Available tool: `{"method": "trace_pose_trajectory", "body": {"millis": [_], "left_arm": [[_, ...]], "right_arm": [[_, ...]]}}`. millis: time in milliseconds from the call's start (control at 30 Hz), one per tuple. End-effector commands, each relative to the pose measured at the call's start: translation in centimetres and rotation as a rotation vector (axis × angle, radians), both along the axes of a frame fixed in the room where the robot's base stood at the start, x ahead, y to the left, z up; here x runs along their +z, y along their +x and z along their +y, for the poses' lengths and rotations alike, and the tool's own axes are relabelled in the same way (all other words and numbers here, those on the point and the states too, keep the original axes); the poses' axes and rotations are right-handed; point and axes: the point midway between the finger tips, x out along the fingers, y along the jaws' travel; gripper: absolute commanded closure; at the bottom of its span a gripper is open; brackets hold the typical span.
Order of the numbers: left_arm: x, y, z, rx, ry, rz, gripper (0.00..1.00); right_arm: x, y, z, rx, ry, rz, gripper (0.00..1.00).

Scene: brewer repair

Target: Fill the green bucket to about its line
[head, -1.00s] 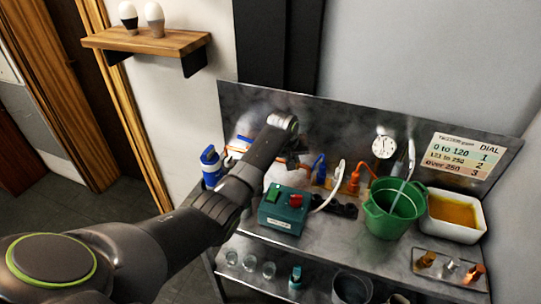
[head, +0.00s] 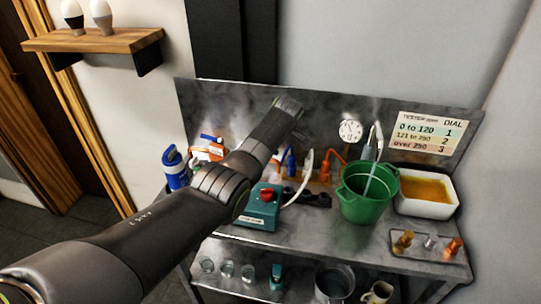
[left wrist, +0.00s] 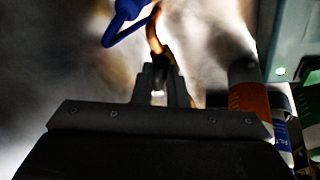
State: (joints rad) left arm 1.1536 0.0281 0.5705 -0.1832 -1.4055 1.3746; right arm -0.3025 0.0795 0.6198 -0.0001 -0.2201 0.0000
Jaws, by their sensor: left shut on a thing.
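The green bucket (head: 366,203) stands upright on the metal bench under a pale tap (head: 375,143). A thin pale stream (head: 368,180) runs from the tap into the bucket. The bucket's line and water level cannot be made out. My left arm reaches over the bench, and its gripper is hidden behind the forearm in the head view. In the left wrist view my left gripper (left wrist: 159,92) is shut on a copper-coloured piece (left wrist: 156,38) beside a blue lever (left wrist: 126,18); which part it is cannot be told. My right gripper is not in view.
A teal box with a red button (head: 262,207) stands left of the bucket. Blue (head: 291,162) and orange (head: 328,170) valves sit behind. A white tub of amber liquid (head: 424,205) is right of the bucket. A dial gauge (head: 350,131) is on the back panel.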

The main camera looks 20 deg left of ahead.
Motion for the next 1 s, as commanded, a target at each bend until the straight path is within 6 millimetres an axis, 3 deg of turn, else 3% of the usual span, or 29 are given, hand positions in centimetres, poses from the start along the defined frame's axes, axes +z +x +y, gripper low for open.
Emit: {"method": "trace_pose_trajectory", "body": {"millis": [167, 667, 700, 833, 1000], "left_arm": [[0.01, 0.28, -0.10, 0.040, 0.001, -0.003, 1.00], [0.18, 0.34, -0.12, 0.054, -0.001, -0.003, 1.00], [0.18, 0.35, -0.12, 0.054, -0.001, -0.003, 0.82], [0.14, 0.33, -0.13, 0.053, 0.000, -0.002, 0.66], [0.07, 0.30, -0.13, 0.054, -0.001, 0.000, 0.66]], "right_arm": [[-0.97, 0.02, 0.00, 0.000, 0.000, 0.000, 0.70], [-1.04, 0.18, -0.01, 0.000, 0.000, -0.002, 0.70], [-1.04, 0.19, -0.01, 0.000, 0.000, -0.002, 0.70], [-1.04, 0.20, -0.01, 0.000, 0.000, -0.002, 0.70], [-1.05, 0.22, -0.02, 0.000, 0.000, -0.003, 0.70]]}}
